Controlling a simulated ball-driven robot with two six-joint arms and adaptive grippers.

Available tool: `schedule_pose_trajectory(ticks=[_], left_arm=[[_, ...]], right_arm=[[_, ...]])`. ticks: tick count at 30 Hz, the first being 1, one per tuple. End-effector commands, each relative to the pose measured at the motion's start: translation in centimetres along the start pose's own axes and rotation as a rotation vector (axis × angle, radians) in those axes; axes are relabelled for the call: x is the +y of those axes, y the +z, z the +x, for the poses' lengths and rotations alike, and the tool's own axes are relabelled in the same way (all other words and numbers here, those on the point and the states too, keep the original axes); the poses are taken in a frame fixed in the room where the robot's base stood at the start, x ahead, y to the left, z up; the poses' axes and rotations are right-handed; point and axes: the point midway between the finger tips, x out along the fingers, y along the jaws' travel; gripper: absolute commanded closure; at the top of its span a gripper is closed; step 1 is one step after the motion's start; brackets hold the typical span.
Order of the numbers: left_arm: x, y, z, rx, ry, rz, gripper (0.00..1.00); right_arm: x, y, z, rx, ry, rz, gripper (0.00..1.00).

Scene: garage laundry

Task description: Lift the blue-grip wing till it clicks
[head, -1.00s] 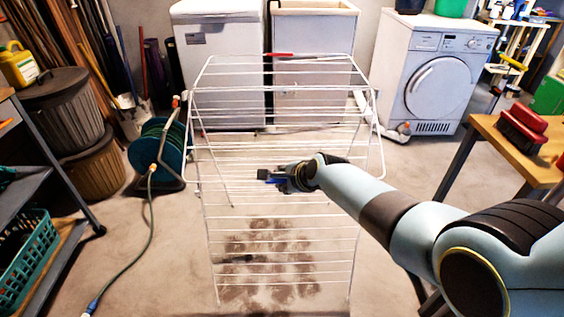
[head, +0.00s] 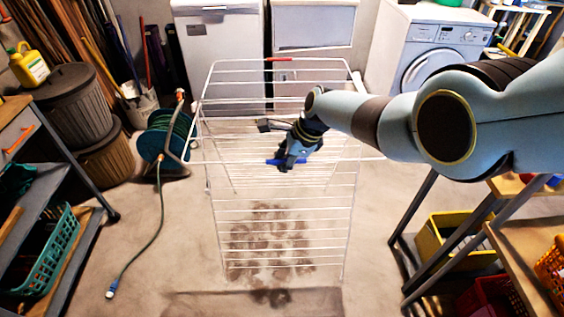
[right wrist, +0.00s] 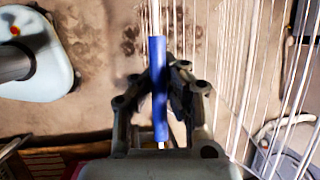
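A white wire drying rack (head: 215,235) stands in the middle of the floor. Its near wing has a blue grip (head: 273,161) on the outer bar, at about the height of the upper rails. My right gripper (head: 287,160) is at this grip. In the right wrist view the blue grip (right wrist: 159,110) runs lengthwise between the fingers, and my right gripper (right wrist: 165,72) is closed around it, the dark pads against its sides. A red grip (head: 278,59) shows on the far bar. The wing's hinge and catch are too small to make out. My left gripper is out of view.
A green hose reel (head: 165,136) stands close to the rack's left, its hose on the floor. A workbench (head: 520,240) with a yellow crate (head: 450,240) is at the right. A washing machine (head: 430,45) and a white appliance (head: 222,60) stand behind.

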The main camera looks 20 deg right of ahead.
Motion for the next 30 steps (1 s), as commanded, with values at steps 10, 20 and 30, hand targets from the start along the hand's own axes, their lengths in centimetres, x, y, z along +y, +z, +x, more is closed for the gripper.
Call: schedule_pose_trajectory(ticks=[10, 20, 30], left_arm=[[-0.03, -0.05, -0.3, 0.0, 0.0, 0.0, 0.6], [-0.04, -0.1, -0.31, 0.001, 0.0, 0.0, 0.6], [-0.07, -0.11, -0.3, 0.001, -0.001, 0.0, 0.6]], right_arm=[[-0.66, 0.64, -0.66, -0.007, 0.006, 0.004, 1.0], [-0.68, 0.71, -0.66, -0.008, 0.005, 0.003, 0.78], [-0.67, 0.6, -0.64, -0.007, 0.004, 0.004, 0.63]])
